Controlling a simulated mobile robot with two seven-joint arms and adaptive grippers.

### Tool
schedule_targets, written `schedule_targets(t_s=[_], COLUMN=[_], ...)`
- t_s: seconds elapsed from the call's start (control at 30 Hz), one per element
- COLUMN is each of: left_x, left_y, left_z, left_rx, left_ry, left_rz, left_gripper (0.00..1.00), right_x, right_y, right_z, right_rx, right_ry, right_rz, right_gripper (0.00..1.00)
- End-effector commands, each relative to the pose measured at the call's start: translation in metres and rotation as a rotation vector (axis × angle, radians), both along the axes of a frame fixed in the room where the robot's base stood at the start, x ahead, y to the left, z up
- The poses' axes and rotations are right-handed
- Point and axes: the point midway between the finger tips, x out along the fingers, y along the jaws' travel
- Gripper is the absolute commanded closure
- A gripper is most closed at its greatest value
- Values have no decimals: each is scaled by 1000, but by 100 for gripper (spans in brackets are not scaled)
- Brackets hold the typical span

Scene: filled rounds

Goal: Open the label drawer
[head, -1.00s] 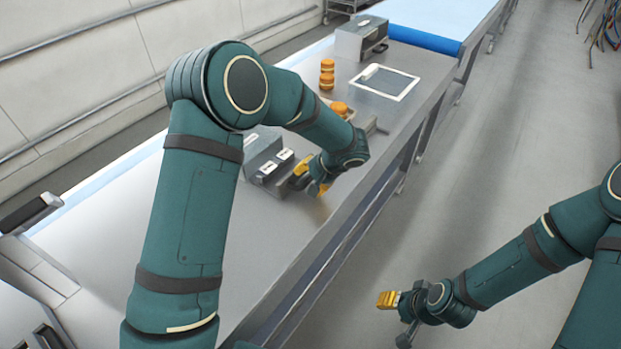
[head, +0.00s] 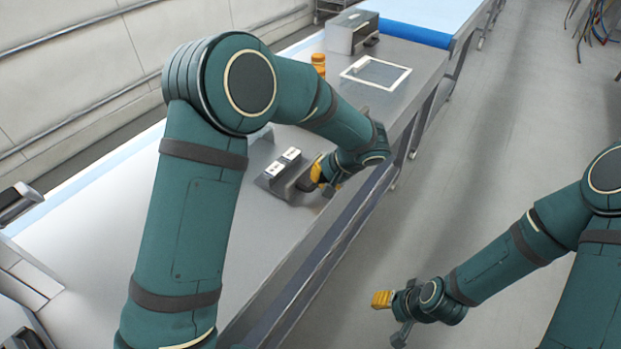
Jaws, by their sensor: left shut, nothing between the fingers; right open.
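The label drawer (head: 272,184) is a grey tray with white labels (head: 284,163) in it, on the metal bench. It stands out from its grey housing (head: 260,148), which my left arm partly hides. My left gripper (head: 318,174) is shut with yellow fingers at the drawer's front, by its dark handle part (head: 305,182). Nothing shows between the fingers; whether they touch the handle I cannot tell. My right gripper (head: 382,299) is open and empty, low over the floor to the right of the bench.
A white square frame (head: 399,80) lies flat farther along the bench (head: 240,262). My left arm crosses the bench.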

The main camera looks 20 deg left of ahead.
Motion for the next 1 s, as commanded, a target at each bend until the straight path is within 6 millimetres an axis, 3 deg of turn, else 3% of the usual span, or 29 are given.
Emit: schedule_targets(t_s=[0.03,0.33,0.37,0.47,0.5,0.83,1.0], left_x=[-4,-5,-5,-5,-5,-3,-6], left_y=[-2,-1,-1,-1,-1,-3,-14], left_z=[-7,-7,-7,-7,-6,0,17], left_rx=[-1,0,0,1,1,0,-1], left_ry=[13,17,17,16,16,6,3], left_rz=[0,2,2,3,3,2,-1], left_gripper=[100,100,93,58,54,54,54], right_x=[0,0,0,0,0,0,0], right_y=[0,0,0,0,0,0,0], right_z=[-3,-2,-2,-2,-1,-1,-1], right_rx=[0,0,0,0,0,0,0], right_ry=[0,-1,-1,-1,-1,-1,-1], right_rz=[0,1,1,1,1,2,2], right_gripper=[53,53,53,53,53,53,53])
